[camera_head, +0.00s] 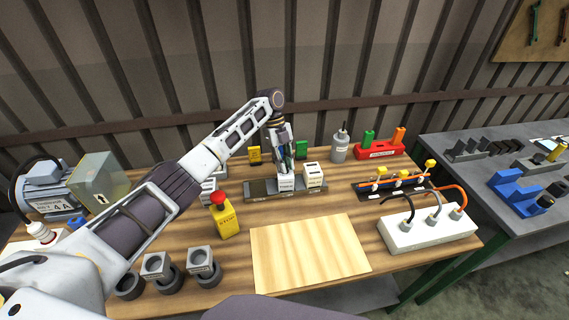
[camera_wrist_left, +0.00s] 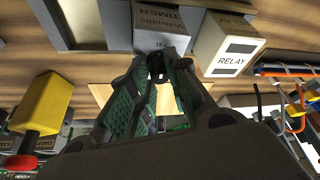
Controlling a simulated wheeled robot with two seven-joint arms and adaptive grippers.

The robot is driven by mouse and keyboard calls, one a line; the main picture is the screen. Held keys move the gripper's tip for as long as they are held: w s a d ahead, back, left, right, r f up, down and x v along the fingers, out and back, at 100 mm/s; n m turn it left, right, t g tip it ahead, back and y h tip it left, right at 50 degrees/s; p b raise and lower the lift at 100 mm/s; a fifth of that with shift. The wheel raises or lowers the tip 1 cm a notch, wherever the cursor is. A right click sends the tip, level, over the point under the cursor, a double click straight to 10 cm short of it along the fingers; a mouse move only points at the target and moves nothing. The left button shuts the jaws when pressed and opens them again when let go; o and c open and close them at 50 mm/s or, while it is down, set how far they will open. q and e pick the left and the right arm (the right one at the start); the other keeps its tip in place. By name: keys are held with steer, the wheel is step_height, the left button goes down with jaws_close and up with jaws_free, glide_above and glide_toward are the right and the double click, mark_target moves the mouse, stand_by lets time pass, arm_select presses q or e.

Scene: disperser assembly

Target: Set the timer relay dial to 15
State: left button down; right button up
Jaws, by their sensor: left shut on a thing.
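The timer relay (camera_head: 286,184) is a small white block on a grey rail (camera_head: 258,190) at the back middle of the table. My left gripper (camera_head: 285,168) comes down on it from above. In the left wrist view, the green-padded fingertips (camera_wrist_left: 157,66) meet at the face of the timer relay (camera_wrist_left: 160,38). They are shut on its small dial, mostly hidden between them. The dial's number cannot be read. My right gripper is not in view.
A white relay block (camera_head: 314,175) stands close to the right of the timer relay. A yellow stop-button box (camera_head: 226,219) is in front at left. A bare wooden board (camera_head: 309,252) lies in front. A grey bottle (camera_head: 340,148) stands behind at right.

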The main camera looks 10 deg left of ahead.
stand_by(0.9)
arm_select(q)
steer(key=c, duration=1.4)
jaws_free()
steer(key=shift+o, duration=0.2)
steer(key=shift+r, duration=0.1)
steer(key=v, duration=1.1)
steer(key=shift+w+r, duration=0.15)
steer(key=shift+r, duration=0.2)
steer(key=shift+a, duration=0.1)
